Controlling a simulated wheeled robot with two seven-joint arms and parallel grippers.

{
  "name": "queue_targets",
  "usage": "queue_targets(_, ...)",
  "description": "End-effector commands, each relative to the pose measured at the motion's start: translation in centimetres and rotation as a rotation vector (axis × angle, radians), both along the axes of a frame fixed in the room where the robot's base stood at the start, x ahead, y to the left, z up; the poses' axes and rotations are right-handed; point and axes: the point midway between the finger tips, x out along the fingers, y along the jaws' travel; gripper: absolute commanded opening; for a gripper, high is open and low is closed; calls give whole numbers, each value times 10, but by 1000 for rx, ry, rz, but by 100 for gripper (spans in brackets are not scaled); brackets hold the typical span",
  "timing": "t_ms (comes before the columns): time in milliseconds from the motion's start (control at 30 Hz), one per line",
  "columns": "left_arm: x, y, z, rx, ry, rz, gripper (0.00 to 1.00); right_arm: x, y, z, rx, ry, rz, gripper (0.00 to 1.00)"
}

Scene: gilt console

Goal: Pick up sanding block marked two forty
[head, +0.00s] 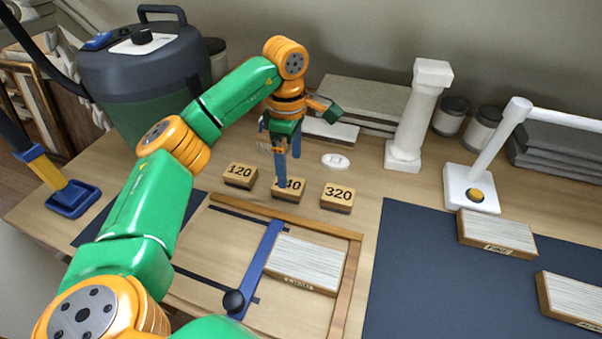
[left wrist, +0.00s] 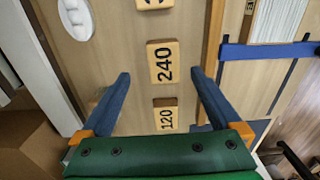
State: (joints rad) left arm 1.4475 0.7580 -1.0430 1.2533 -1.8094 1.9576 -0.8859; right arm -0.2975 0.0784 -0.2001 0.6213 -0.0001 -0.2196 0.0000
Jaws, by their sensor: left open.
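The sanding block marked 240 (head: 292,188) sits on the wooden table, between the block marked 120 (head: 240,176) and the block marked 320 (head: 338,197). My left gripper (head: 288,171) points down over the 240 block, and one blue finger hides part of its number. In the left wrist view the 240 block (left wrist: 163,62) shows whole, between and just beyond the fingertips of my open left gripper (left wrist: 161,74). The 120 block (left wrist: 166,116) lies nearer the gripper's palm there. I cannot tell the exact height of the fingertips. My right gripper is not in view.
A wooden frame (head: 352,255) with a blue bar (head: 262,262) lies in front of the blocks. A white column (head: 417,115), a white lamp-like stand (head: 470,190) and a dark vacuum canister (head: 145,75) stand around. A small white oval piece (head: 335,160) lies behind the blocks.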

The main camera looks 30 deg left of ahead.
Motion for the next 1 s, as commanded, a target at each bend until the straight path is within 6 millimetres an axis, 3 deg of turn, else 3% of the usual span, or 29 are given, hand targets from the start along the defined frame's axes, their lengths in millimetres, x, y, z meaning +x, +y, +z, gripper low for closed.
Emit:
queue_targets(400, -1, 2, -66, 0, 3, 1, 98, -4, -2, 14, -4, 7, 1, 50)
queue_targets(633, 0, 1, -69, 0, 1, 0, 95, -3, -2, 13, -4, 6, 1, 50)
queue_targets(933, 0, 1, -68, 0, 1, 0, 14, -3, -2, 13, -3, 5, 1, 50)
queue_targets(967, 0, 1, -68, 0, 1, 0, 6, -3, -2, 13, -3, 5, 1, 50)
queue_targets(1000, 0, 1, -68, 0, 1, 0, 6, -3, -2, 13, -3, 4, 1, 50)
